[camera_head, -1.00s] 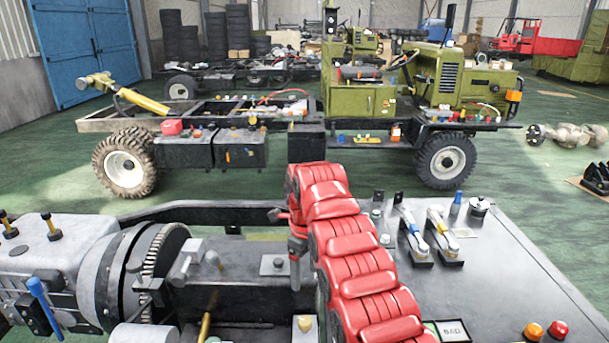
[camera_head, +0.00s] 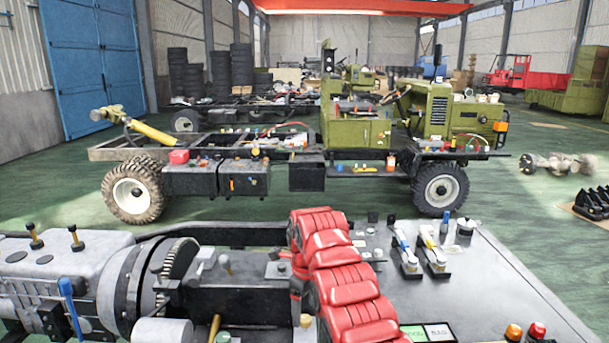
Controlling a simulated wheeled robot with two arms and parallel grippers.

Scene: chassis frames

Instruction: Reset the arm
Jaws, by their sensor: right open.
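My right arm, red and segmented, comes in from the bottom and reaches over the front chassis. My right gripper (camera_head: 296,300) hangs at the left side of the arm's far end, over the dark metal of the front chassis (camera_head: 245,297). It is open, small in the picture and partly hidden by the arm. I see nothing held in it. My left arm and left gripper are not in view.
A grey engine block (camera_head: 62,262) is at the left. A grey work panel (camera_head: 485,285) with tools, a pot (camera_head: 465,228) and orange and red buttons (camera_head: 537,330) is at the right. An olive truck chassis (camera_head: 365,130) stands beyond on open green floor.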

